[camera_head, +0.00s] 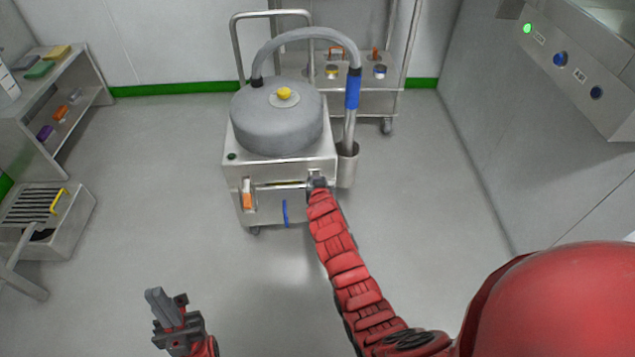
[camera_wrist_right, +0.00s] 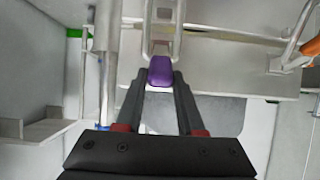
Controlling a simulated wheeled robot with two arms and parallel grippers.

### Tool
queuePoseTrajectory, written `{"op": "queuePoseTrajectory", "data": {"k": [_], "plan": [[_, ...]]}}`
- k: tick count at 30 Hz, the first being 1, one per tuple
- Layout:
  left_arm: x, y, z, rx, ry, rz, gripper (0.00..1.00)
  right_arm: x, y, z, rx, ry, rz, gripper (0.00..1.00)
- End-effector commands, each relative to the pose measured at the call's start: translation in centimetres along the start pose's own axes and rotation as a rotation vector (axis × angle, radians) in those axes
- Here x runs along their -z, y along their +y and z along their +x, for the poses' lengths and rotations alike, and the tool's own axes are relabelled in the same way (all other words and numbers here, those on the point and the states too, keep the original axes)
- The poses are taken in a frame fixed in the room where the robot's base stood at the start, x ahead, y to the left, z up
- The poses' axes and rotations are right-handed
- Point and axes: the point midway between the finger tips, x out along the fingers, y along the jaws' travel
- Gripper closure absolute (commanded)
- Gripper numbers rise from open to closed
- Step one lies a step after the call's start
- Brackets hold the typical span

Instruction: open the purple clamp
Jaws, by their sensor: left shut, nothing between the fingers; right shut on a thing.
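The purple clamp (camera_wrist_right: 160,71) shows in the right wrist view as a small purple block on a metal latch plate. My right gripper (camera_wrist_right: 160,78) is shut on it, with one dark finger on each side. In the head view my right gripper (camera_head: 318,184) is at the upper right front of the steel vacuum unit (camera_head: 265,208), and the purple clamp is hidden there. My left gripper (camera_head: 163,300) is shut and empty, low over the floor at the lower left, apart from everything.
An orange clamp (camera_head: 248,195) is at the unit's left front. A grey hose (camera_head: 310,35) with a blue grip (camera_head: 353,88) arches over its lid. A shelf (camera_head: 55,110) stands at left, a wheeled rack (camera_head: 395,100) behind. The floor right of my arm is clear.

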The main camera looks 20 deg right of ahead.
Motion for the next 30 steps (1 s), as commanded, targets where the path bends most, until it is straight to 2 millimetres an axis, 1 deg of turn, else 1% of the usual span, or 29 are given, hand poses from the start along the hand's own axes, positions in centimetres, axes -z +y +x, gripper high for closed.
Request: {"op": "queuePoseTrajectory", "data": {"k": [2,3,5,6,8,16,20,23,26,30], "plan": [[0.0,0.0,0.0,0.000,0.000,0.000,1.00,-0.2,0.0,0.0,0.000,-0.004,0.001,1.00],[0.0,0.0,0.0,0.000,0.000,0.000,1.00,-0.2,0.0,0.0,0.000,-0.004,0.001,0.61],[0.0,0.0,0.0,0.000,0.000,0.000,1.00,-0.2,0.0,0.0,0.000,-0.004,0.001,0.50],[0.0,0.0,0.0,0.000,0.000,0.000,1.00,-0.2,0.0,0.0,0.000,-0.004,0.001,0.43],[0.0,0.0,0.0,0.000,0.000,0.000,1.00,-0.1,0.0,0.0,0.000,-0.003,0.001,0.32],[0.0,0.0,0.0,0.000,0.000,0.000,1.00,-0.1,0.0,0.0,0.000,-0.002,0.000,0.32],[0.0,0.0,0.1,0.000,0.000,0.000,1.00,-0.1,0.0,-0.5,0.000,-0.002,0.000,0.32],[0.1,0.0,0.4,0.000,0.000,0.000,1.00,-0.1,0.0,-1.5,0.001,-0.002,-0.001,0.32],[0.1,0.0,0.7,0.000,0.000,0.000,1.00,0.1,0.0,-3.1,0.001,0.000,0.001,0.32],[0.2,-0.1,1.1,0.000,0.000,0.000,1.00,0.0,0.0,-5.7,0.002,0.000,0.000,0.32]]}}
